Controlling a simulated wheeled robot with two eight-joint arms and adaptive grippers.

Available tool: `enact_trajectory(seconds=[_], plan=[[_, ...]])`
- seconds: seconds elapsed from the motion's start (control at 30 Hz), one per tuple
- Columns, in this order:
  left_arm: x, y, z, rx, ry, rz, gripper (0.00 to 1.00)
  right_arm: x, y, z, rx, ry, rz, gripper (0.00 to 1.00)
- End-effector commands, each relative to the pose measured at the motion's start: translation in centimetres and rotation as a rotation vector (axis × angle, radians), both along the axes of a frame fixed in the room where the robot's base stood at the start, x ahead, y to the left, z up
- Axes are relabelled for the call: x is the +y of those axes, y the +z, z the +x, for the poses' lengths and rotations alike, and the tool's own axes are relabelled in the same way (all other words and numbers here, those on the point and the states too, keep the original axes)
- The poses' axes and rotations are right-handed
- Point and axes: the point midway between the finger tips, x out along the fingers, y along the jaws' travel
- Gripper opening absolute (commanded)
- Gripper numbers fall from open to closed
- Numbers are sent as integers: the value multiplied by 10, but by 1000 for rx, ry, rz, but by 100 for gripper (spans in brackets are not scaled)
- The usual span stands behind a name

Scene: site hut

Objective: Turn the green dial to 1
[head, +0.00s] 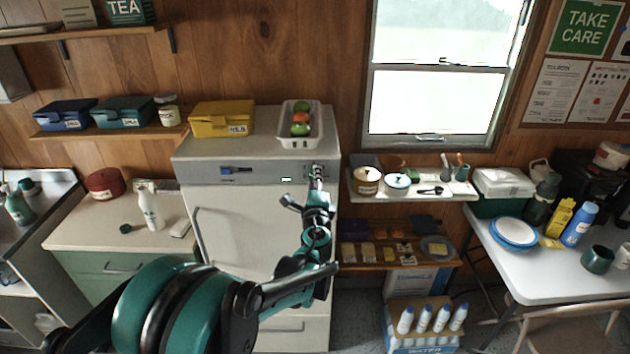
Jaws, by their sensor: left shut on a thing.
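My left gripper (317,180) reaches up to the right end of the grey control panel (261,172) on the front of the white cabinet. It is shut at the spot where the dial sits. The gripper hides the dial, so its green colour and its pointer cannot be made out. Markings around it are too small to read. My right gripper is not in view.
A blue switch (236,170) sits on the panel's left part, with a small lit display (286,179) nearer the gripper. A white basket of fruit (287,128) and a yellow box (221,119) stand on top. A shelf with jars (430,190) is close at right.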

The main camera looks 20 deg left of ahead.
Motion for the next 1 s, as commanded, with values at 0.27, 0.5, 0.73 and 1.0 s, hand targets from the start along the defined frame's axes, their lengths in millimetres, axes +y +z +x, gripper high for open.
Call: enact_trajectory(seconds=[0.27,0.5,0.73,1.0], plan=[[0,-1,0,5,-1,18,2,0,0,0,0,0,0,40],[0,-1,0,5,-1,17,2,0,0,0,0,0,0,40],[0,0,0,5,-1,17,52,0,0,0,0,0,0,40],[-3,0,-7,5,-1,17,52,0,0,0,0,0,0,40]])
